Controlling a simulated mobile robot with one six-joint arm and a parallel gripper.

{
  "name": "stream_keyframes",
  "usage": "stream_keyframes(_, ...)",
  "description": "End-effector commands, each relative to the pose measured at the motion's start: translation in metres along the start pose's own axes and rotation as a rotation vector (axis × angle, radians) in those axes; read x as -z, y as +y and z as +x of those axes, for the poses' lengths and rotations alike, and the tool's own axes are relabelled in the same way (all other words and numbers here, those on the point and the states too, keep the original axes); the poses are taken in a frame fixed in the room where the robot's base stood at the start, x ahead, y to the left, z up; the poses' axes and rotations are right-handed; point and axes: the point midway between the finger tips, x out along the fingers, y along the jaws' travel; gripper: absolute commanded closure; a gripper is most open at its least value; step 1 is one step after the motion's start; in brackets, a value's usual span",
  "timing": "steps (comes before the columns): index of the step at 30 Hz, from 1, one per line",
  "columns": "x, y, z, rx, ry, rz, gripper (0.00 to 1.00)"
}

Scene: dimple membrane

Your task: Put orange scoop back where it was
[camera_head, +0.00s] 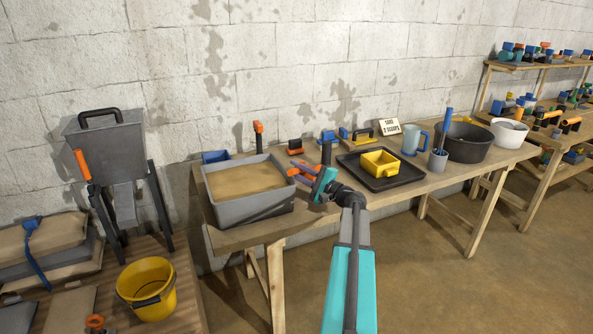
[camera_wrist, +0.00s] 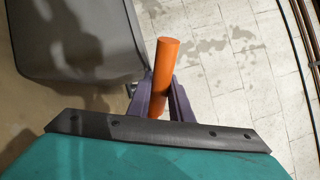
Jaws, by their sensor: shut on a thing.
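My gripper (camera_head: 302,174) is at the right side of the grey sand bin, above the table, its fingers pointing toward the bin. In the wrist view its purple fingers (camera_wrist: 160,102) are shut on an orange cylindrical handle (camera_wrist: 164,72), seemingly that of the orange scoop. The rest of the scoop is hidden. In the head view a little orange shows between the fingers. The grey bin (camera_head: 258,211) holds level tan sand; a grey wall beside the handle in the wrist view (camera_wrist: 80,38) seems to be this bin.
Behind the bin stand an orange-handled tool (camera_head: 258,132) and a blue container (camera_head: 216,156). An orange-and-black piece (camera_head: 295,147) and a dark upright cylinder (camera_head: 326,153) are near my gripper.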

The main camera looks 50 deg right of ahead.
Motion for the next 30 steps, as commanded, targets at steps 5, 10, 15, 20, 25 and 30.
stream_keyframes(5,-0.0002,-0.0003,0.0,0.001,-0.001,-0.001,1.0)
stream_keyframes(10,0.0021,0.0027,-0.0012,0.001,0.0,-0.001,1.0)
stream_keyframes(15,0.0033,0.0056,-0.0017,0.001,0.0,-0.001,1.0)
stream_keyframes(20,0.0044,0.0083,-0.002,0.001,0.0,-0.001,1.0)
stream_keyframes(25,0.004,0.0079,-0.0019,0.0,0.001,-0.001,0.62)
stream_keyframes(30,0.0037,0.0085,-0.0017,-0.001,0.0,-0.001,0.62)
